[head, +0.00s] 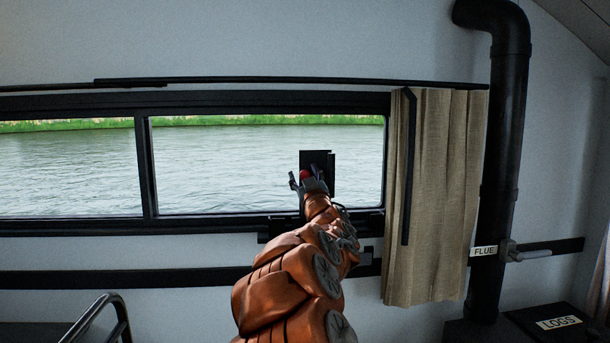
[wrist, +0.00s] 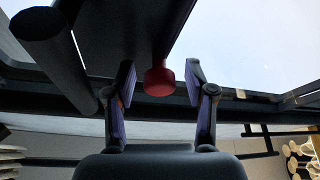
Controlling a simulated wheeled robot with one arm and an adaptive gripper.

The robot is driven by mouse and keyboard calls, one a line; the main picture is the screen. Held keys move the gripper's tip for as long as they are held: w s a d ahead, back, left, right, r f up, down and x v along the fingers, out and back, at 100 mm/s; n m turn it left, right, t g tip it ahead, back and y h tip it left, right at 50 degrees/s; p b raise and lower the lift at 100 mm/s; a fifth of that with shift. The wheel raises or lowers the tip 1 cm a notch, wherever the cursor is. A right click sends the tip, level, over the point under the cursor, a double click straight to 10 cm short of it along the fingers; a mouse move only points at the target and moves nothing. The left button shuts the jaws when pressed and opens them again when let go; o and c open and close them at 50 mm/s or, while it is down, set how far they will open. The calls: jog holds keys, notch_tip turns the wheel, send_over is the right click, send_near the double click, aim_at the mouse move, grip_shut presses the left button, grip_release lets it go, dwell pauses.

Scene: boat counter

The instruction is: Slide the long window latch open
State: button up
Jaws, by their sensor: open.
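The window (head: 265,168) has a dark frame and two panes. A dark upright plate (head: 318,157) stands in front of the right pane. A red-ended handle (head: 304,174) shows beside the plate; I take it as part of the latch. In the wrist view, its rounded red end (wrist: 159,82) lies between the fingers, with a red stem running up along a dark panel. My gripper (head: 306,176) is open around the red end, and gaps show on both sides. My orange arm hides part of the lower window frame in the head view.
A beige curtain (head: 440,200) hangs right of the window, with a dark rod (head: 409,170) in front. A black flue pipe (head: 500,170) stands farther right. A dark cylinder (wrist: 55,55) is left of the fingers. A curved metal rail (head: 98,315) is at lower left.

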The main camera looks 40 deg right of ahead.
grip_shut()
dwell(0.5)
